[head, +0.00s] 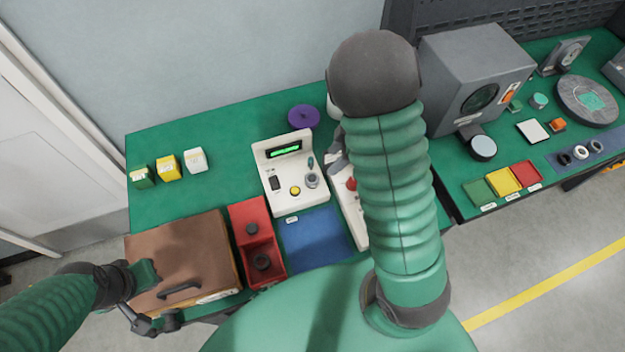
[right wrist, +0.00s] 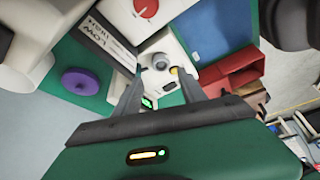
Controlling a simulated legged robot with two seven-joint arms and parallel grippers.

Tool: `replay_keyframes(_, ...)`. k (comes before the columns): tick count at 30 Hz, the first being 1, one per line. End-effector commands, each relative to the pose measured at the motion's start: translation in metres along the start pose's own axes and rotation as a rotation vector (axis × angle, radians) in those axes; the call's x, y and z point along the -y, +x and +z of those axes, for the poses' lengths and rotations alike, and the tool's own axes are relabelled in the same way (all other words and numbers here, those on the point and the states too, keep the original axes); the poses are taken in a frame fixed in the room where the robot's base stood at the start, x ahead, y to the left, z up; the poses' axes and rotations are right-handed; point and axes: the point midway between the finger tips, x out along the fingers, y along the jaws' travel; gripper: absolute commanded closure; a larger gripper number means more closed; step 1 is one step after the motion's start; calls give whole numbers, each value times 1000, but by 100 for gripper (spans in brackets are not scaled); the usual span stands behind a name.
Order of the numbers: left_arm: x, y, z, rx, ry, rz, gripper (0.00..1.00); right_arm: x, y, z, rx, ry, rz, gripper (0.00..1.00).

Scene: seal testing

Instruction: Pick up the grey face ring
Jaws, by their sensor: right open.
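Small rings lie on a dark blue mat (head: 609,143) at the far right of the head view: a black one (head: 563,159), a white one (head: 580,152) and a greyish one (head: 596,145). The greyish one looks like the grey face ring, but it is small. My right gripper (right wrist: 158,92) is open and empty over the white instrument with the green display, far left of the rings. In the head view my right arm mostly hides it. My left gripper (head: 153,322) is by the front of the brown box (head: 195,245); its jaw state is unclear.
A red tray (head: 278,266) with dark round parts, a blue mat (head: 315,238) and the white instrument (head: 275,159) stand on the left bench. The right bench holds a grey machine (head: 455,75), coloured trays (head: 502,181) and a round plate (head: 575,110). A gap separates the benches.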

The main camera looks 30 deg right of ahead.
Motion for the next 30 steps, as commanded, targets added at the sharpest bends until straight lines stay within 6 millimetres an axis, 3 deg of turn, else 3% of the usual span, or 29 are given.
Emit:
replay_keyframes(1,0,8,2,0,0,0,100,1,18,2,1,1,-3,51)
replay_keyframes(4,0,14,3,0,0,0,100,1,41,2,1,0,-2,51)
replay_keyframes(11,0,19,4,0,0,0,100,1,68,-1,0,-1,1,51)
replay_keyframes(18,0,29,7,0,0,0,100,0,109,-7,-1,0,1,51)
replay_keyframes(26,0,29,7,0,0,0,100,0,113,-8,-1,-1,3,51)
replay_keyframes(30,0,29,7,0,0,0,100,0,113,-8,-2,-1,3,68)
